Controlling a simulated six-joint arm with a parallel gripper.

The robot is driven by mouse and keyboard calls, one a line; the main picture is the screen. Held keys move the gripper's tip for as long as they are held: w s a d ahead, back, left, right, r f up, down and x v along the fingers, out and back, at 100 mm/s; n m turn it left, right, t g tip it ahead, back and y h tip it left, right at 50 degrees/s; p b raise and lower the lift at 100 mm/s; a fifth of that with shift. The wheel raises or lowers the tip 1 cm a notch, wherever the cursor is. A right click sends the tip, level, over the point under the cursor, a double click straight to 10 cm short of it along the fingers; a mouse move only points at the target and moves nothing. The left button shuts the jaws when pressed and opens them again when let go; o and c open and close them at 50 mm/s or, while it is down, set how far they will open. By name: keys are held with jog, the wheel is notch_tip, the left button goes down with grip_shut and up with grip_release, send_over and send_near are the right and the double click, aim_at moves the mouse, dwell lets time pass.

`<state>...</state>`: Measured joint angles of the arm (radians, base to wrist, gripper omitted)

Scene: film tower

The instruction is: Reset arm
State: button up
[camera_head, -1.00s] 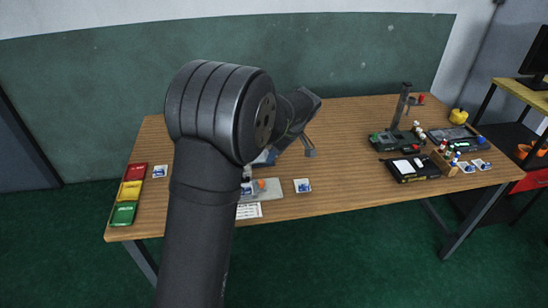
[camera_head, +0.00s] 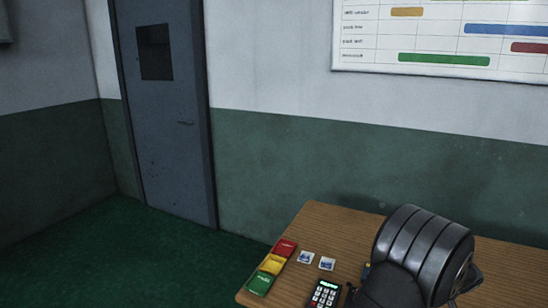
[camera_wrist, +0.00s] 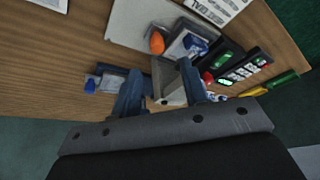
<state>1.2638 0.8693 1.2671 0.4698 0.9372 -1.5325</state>
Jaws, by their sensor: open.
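My gripper (camera_wrist: 162,88) shows in the wrist view, its two dark blue fingers apart. It is over the wooden table (camera_wrist: 40,60). A grey-white block-like thing (camera_wrist: 170,84) shows between and beyond the fingers. I cannot tell whether a finger touches it. The gripper is not visible in the head view, where my dark arm joint covers part of the table (camera_head: 330,225) at lower right.
Red (camera_head: 285,248), yellow (camera_head: 272,264) and green (camera_head: 260,283) trays line the table's left edge. The wrist view shows an orange ball (camera_wrist: 157,42) on a pale tray (camera_wrist: 125,25).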

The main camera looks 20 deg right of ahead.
jog(key=x, duration=0.7)
jog(key=shift+s+d+r, duration=0.15)
jog(key=shift+s+d, duration=0.25)
jog(key=o, duration=1.3)
jog(key=s+a+r+m+h, duration=0.1)
jog(key=s+a+r+m, duration=0.2)
jog(key=r, duration=0.4)
jog(key=a+r+m, duration=0.3)
jog(key=r+m, duration=0.2)
jog(key=r, duration=0.2)
jog(key=shift+m, duration=0.3)
jog(key=x, duration=0.9)
jog(key=shift+f, duration=0.25)
